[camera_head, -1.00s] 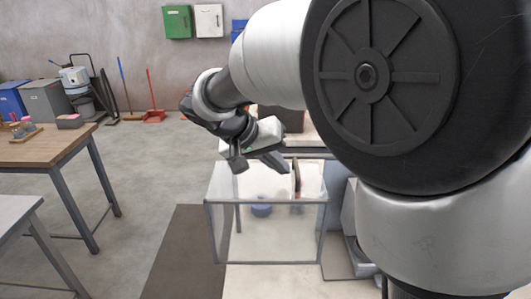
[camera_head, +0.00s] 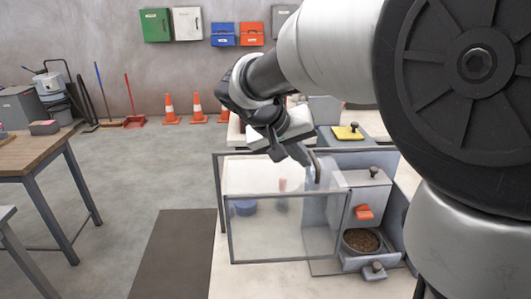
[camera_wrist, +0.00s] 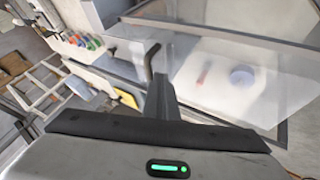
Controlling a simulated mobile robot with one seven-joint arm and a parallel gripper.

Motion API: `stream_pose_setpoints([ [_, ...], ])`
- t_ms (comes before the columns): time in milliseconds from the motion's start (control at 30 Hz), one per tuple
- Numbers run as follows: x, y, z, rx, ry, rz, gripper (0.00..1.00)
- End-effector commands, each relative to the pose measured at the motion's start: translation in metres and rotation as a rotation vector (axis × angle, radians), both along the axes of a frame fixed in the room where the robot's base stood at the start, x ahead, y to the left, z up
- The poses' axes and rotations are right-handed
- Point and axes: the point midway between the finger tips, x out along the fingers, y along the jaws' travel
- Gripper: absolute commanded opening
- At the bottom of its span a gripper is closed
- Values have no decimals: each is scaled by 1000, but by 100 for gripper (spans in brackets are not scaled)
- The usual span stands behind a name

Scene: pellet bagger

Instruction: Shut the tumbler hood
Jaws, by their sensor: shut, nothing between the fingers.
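The tumbler hood (camera_head: 285,228) is a clear panel in a thin grey frame, at the middle of the head view. It leans over a pale worktop, and I cannot tell how far open it is. It fills the upper right of the wrist view (camera_wrist: 245,85). My gripper (camera_head: 297,152) is shut and empty, at the hood's upper edge. In the wrist view my dark fingers (camera_wrist: 160,98) are beside the hood's frame. A dark bent bar (camera_wrist: 152,60) stands by the fingertips; I cannot tell whether they touch it. A blue round thing (camera_head: 244,207) shows through the panel.
A grey machine with an orange lever (camera_head: 364,212) and a bowl of brown pellets (camera_head: 361,240) stands right of the hood. A wooden table (camera_head: 40,152) is at the left. Orange cones (camera_head: 197,108) stand by the wall. A dark mat (camera_head: 172,252) lies on open floor.

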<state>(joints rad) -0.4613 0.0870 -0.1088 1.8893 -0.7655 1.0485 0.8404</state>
Motion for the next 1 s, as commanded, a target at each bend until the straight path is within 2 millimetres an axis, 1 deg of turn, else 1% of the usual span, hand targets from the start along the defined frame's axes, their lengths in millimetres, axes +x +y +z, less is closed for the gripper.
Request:
stream_pose_setpoints([
  [33, -1, -21, -5, 1, -4, -11, 0],
  [200, -1, -81, -3, 0, -2, -11, 0],
  [400, -1, -143, -1, 0, 1, -10, 0],
  [500, -1, -168, 0, -1, 1, -7, 0],
  [600, 0, -189, 0, -1, 0, -7, 0],
  [733, 0, -207, 1, 0, -1, -4, 0],
  [833, 0, -216, 1, -2, 0, -3, 0],
  [1000, 1, -223, 0, -1, 0, -2, 0],
])
